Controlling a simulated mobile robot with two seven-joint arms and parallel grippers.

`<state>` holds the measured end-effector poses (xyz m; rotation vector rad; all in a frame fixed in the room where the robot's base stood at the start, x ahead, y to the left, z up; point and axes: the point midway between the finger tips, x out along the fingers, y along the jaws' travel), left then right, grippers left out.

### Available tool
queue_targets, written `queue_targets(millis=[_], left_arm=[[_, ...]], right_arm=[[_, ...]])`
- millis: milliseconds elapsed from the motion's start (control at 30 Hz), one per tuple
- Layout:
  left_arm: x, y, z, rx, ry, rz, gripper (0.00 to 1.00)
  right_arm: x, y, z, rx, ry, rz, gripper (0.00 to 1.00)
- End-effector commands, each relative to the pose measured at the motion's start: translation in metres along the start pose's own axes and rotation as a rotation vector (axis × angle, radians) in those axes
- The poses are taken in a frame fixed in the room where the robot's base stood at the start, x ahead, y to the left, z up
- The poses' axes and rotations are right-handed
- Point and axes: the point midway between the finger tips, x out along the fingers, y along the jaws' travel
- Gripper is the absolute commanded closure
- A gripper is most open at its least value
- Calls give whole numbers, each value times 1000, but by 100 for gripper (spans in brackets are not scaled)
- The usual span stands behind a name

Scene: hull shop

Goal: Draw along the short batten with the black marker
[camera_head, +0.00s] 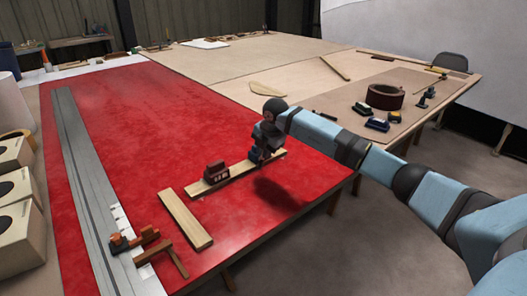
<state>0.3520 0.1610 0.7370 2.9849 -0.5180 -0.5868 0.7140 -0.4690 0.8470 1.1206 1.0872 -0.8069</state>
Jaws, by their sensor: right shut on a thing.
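One pale wooden batten (239,170) lies on the red table surface (120,130), running up to the right. A dark red block (216,171) with a pale label sits on it left of its middle. A second pale batten (185,218) lies nearer, at an angle to it. Which one is the short batten is not certain. My right gripper (262,153) points down over the first batten's right end, shut on a small dark blue block (257,153), partly hidden by the fingers. I cannot make out a black marker. My left gripper is out of view.
A long grey strip (85,180) runs along the table's left side. An orange and dark tool (135,240) and a small wooden piece (173,258) lie near the front. The side table holds a dark red ring (385,97) and several small items. The red surface's far part is clear.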

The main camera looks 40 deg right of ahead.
Motion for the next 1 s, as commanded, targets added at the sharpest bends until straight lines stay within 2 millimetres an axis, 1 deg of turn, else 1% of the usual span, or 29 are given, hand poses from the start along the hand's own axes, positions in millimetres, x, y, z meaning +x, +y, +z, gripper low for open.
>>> queue_targets(millis=[200, 367, 800, 1000], left_arm=[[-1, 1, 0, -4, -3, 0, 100], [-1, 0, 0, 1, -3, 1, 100], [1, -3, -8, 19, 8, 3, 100], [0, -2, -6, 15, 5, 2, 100]], right_arm=[[0, -2, 8, 0, 0, -1, 100], [1, -3, 11, 0, 0, -1, 100], [0, -5, 25, 0, -1, -1, 100], [0, -6, 27, 0, -1, -1, 100]])
